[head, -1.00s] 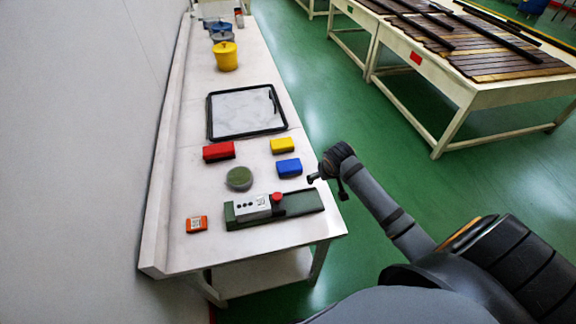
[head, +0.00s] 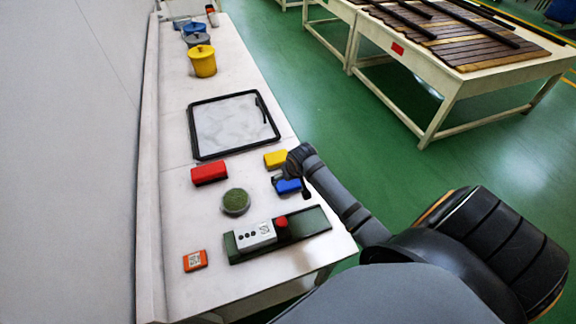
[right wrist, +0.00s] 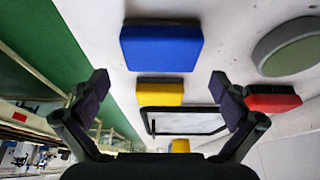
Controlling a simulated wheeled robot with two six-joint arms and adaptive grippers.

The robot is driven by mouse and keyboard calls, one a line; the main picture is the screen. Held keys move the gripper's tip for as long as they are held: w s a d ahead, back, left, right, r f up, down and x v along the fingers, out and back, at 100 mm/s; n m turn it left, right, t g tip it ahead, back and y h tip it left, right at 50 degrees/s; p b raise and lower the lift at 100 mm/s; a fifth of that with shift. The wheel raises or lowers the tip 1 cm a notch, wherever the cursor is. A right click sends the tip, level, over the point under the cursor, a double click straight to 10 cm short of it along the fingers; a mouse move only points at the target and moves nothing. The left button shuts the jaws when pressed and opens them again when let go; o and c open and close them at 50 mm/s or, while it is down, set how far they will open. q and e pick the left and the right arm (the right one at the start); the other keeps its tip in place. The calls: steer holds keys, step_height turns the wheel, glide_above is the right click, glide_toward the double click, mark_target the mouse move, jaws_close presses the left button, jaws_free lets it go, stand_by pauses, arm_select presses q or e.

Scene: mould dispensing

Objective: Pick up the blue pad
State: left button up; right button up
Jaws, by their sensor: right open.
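The blue pad (head: 288,186) lies on the white table near its right edge, partly hidden by my right gripper in the head view. In the right wrist view the blue pad (right wrist: 161,47) shows whole as a block with rounded corners. My right gripper (head: 276,180) is over the pad's area. In the right wrist view its two fingers (right wrist: 160,86) are spread wide with nothing between them, and the pad appears beyond the fingertips, apart from them. My left gripper is not in view.
A yellow pad (head: 276,158), a red pad (head: 209,174) and a round green dish (head: 235,202) lie close by. A green base with a grey control box (head: 255,236) stands in front. A black-framed tray (head: 193,133) and buckets (head: 202,62) are farther back.

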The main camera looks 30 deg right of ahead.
mark_target(288, 185)
steer(key=shift+w+f+p, duration=0.25)
steer(key=shift+f+p, duration=0.1)
steer(key=shift+f, duration=0.35)
steer(key=x, duration=0.3)
steer(key=shift+a+f+p, duration=0.1)
steer(key=shift+f+p, duration=0.25)
steer(key=shift+p, duration=0.05)
steer(key=shift+w+f, duration=0.1)
steer(key=shift+f, duration=0.2)
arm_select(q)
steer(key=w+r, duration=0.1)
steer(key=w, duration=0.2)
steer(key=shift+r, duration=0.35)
arm_select(e)
steer(key=c, duration=0.8)
steer(key=shift+r, duration=0.15)
